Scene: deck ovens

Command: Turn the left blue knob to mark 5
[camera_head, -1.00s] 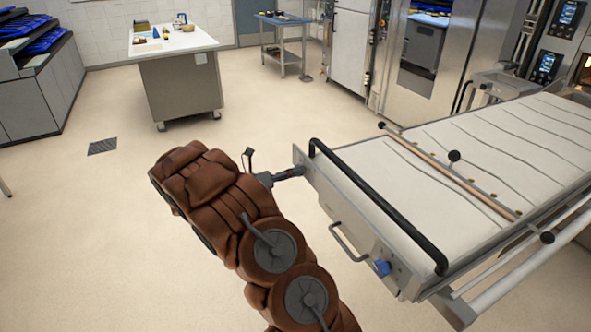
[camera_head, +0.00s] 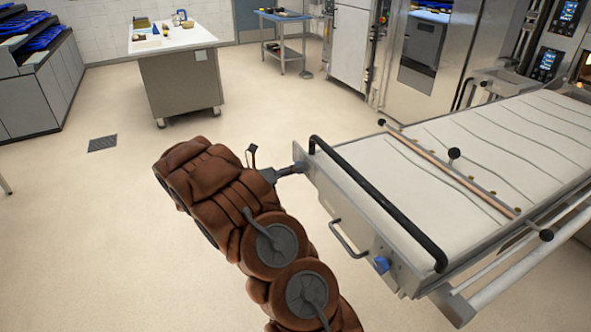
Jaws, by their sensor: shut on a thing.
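My gripper (camera_head: 296,168) reaches from the brown-covered arm to the far left end of the loader's front panel (camera_head: 341,212). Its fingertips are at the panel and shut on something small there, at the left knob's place. The left blue knob itself is hidden by the fingers, so its pointer and the marks cannot be read. Another blue knob (camera_head: 381,264) shows uncovered at the right end of the same panel.
A black bar (camera_head: 376,203) runs along the loader's front edge above the panel, and a smaller handle (camera_head: 346,240) sticks out between the knobs. A white-topped table (camera_head: 172,42) stands at the back. The floor at left is clear.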

